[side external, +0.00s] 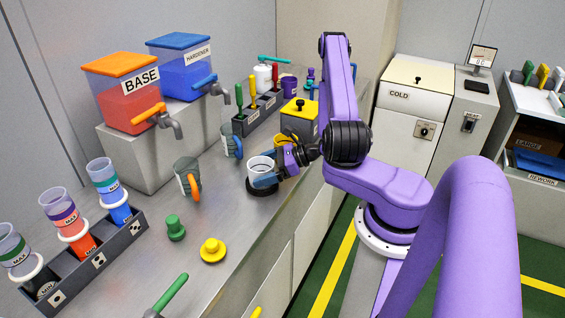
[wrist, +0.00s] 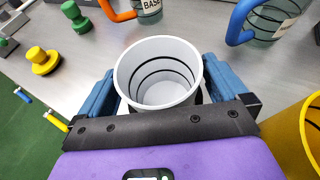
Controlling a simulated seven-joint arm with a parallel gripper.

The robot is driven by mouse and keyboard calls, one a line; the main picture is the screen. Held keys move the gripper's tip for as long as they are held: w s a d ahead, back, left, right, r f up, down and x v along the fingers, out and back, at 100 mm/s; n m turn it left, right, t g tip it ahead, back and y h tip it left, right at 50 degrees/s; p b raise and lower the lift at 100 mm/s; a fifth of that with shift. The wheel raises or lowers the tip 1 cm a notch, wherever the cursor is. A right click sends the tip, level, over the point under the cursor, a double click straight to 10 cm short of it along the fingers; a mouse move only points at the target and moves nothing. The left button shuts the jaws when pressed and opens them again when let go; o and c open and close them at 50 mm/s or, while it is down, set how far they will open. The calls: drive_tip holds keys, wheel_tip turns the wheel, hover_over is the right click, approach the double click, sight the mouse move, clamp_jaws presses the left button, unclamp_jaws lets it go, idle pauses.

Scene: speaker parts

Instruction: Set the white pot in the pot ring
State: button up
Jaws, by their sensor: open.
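The white pot (side external: 260,165) stands upright on the counter, with the black pot ring (side external: 263,190) at its base. I cannot tell from here whether it is fully seated. My gripper (side external: 265,179) is open, with its blue fingers on either side of the pot. In the wrist view the white pot (wrist: 157,60) looks empty, with dark lines around its inside wall. It sits between the spread fingers of my gripper (wrist: 158,88). The ring is mostly hidden there by the pot and my gripper.
A yellow pot (side external: 287,141) stands close behind my gripper. Clear mugs with an orange handle (side external: 188,180) and a blue handle (side external: 232,142) stand nearby. Green (side external: 175,228) and yellow (side external: 213,250) knobbed pieces stand toward the front. Counter between them is free.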

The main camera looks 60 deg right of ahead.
drive_tip(key=v, duration=1.1)
drive_tip(key=s+a+r+n+g+y, duration=0.1)
drive_tip(key=a+r+n+g, duration=0.2)
drive_tip(key=a+n+g, duration=0.55)
drive_tip(key=s+a+r+n+g+y, duration=0.1)
drive_tip(key=a+r+n+g+y, duration=0.15)
drive_tip(key=a+n+g, duration=0.6)
drive_tip(key=s+a+r+n+t+h, duration=0.2)
drive_tip(key=s+r+n+h, duration=0.2)
drive_tip(key=n, duration=0.8)
drive_tip(key=s+a+r+n+t+h, duration=0.3)
drive_tip(key=s+r+n+h, duration=0.2)
drive_tip(key=n, duration=0.8)
drive_tip(key=shift+s+a+h, duration=0.3)
drive_tip(key=shift+s+h, duration=0.05)
drive_tip(key=shift+s, duration=0.8)
